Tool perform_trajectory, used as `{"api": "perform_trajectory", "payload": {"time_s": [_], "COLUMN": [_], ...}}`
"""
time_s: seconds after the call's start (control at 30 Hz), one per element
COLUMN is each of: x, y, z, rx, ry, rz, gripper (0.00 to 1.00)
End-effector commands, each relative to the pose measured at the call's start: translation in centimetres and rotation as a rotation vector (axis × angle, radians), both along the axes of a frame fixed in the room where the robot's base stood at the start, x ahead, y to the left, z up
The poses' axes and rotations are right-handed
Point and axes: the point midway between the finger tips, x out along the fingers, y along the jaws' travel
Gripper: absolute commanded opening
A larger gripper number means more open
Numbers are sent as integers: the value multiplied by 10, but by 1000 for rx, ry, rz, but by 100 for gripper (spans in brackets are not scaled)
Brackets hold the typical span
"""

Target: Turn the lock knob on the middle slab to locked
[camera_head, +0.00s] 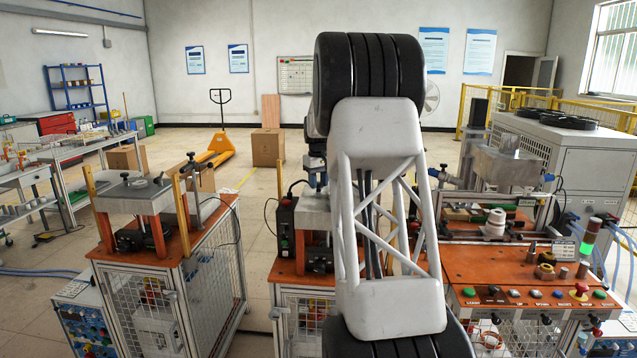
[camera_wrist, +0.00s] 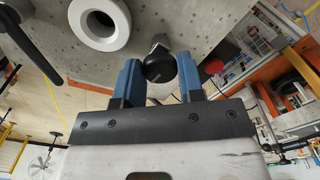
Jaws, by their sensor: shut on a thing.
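My gripper (camera_wrist: 158,72) has two blue fingers, seen in the wrist view. They are shut on the black lock knob (camera_wrist: 160,63), one finger on each side of it. The knob stands on the grey middle slab (camera_wrist: 205,22), and its marking cannot be read from here. In the head view the middle slab (camera_head: 312,211) sits on the middle station, partly behind my arm. The knob and the fingertips are hidden there by my arm.
A white ring (camera_wrist: 100,20) and a black lever (camera_wrist: 28,35) are on the slab near the knob. A red button (camera_wrist: 213,66) lies just beyond the right finger. Similar stations stand left (camera_head: 130,192) and right (camera_head: 508,166) of the middle one.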

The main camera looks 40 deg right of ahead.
Motion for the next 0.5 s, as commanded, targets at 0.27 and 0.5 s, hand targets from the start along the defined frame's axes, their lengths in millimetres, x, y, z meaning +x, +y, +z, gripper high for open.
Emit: {"api": "perform_trajectory", "payload": {"time_s": [0.27, 0.5], "x": [0, 0], "y": [0, 0], "z": [0, 0], "rx": [0, 0], "ry": [0, 0], "rz": [-226, -454], "gripper": [12, 12]}}
